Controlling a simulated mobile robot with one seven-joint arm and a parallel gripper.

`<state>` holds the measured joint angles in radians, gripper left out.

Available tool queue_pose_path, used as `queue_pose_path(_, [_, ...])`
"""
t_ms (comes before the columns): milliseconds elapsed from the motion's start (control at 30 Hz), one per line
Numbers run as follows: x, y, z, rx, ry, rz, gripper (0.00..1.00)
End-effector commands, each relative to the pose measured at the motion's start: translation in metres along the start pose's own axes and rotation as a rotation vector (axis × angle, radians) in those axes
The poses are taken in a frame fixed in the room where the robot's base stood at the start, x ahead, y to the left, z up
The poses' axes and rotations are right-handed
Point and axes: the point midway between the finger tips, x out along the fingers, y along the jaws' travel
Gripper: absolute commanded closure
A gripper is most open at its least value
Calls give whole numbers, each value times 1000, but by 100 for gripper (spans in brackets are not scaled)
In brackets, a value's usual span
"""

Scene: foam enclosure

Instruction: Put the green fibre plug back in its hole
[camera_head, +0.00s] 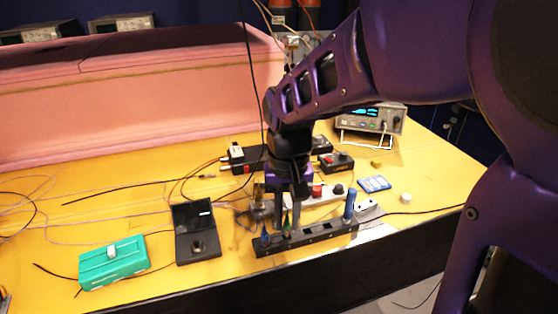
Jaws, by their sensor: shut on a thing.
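A long black bar-shaped holder (318,234) with a row of holes lies near the front edge of the yellow table. My gripper (287,221) points down over its left part and is shut on the green fibre plug (286,228). The plug is upright between the fingers, low over the holder. The fingers hide part of it, and I cannot tell whether its tip is in a hole.
Left of the holder are a black box with a raised lid (197,247) and a teal box (113,262). Behind are black devices (246,158), a blue-and-white piece (374,184) and a meter (372,120). Thin cables cross the table. Pink foam (130,90) walls the back.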

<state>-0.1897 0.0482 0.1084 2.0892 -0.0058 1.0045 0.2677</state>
Motion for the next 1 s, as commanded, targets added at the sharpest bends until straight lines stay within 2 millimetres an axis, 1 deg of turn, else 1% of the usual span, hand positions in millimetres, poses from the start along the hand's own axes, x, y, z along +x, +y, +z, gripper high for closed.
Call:
queue_pose_path(733, [16, 0, 0, 0, -1, 0, 100])
queue_pose_path(767, [16, 0, 0, 0, -1, 0, 75])
queue_pose_path(800, [15, 0, 0, 0, -1, 0, 68])
queue_pose_path(933, [15, 0, 0, 0, -1, 0, 44])
queue_pose_path(967, [15, 0, 0, 0, -1, 0, 42])
queue_pose_path(1000, [15, 0, 0, 0, 0, 0, 42])
